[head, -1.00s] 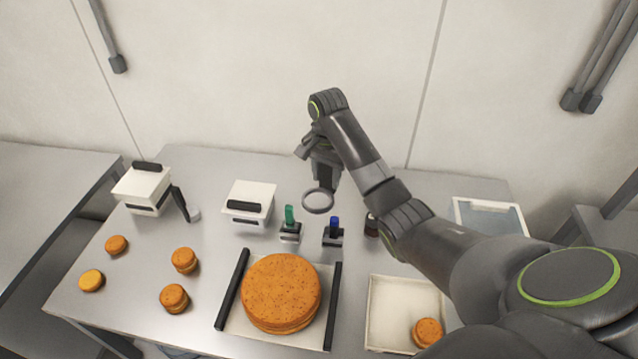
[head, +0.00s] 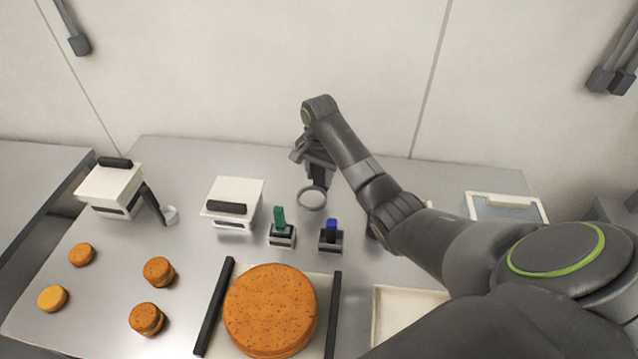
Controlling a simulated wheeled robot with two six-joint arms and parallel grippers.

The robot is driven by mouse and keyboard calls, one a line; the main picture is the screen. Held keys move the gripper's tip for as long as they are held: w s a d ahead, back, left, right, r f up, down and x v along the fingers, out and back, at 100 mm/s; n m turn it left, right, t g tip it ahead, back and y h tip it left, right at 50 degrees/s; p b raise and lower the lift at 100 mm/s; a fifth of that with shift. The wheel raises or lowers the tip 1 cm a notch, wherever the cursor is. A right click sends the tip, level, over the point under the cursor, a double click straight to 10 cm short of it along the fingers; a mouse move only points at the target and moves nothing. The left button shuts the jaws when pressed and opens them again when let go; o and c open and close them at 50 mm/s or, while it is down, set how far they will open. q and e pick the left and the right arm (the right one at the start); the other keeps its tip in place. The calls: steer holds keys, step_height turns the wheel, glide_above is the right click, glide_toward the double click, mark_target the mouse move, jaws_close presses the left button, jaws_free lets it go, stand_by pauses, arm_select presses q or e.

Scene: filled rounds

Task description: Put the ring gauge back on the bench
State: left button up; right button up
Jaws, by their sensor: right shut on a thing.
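The ring gauge is a thin grey ring (head: 312,208), seen in the head view toward the back middle of the bench. My right gripper (head: 318,184) is shut on its far edge, fingers pointing down. I cannot tell whether the ring touches the bench or hangs just above it. The bench (head: 385,272) is a grey metal table. My left gripper is not in view.
Green-handled (head: 280,232) and blue-handled (head: 331,236) stamps stand in front of the ring. White boxes (head: 232,203) stand to the left. A large orange round (head: 270,310) lies between black bars. A white tray (head: 405,312) sits partly under my arm; small rounds (head: 158,271) lie left.

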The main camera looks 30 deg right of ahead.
mark_target(319, 187)
step_height(319, 187, down, 2)
steer(key=shift+f, duration=0.25)
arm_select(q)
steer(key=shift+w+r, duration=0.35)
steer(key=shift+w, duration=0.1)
arm_select(e)
steer(key=shift+f, duration=0.45)
steer(key=shift+f, duration=0.1)
steer(key=o, duration=1.1)
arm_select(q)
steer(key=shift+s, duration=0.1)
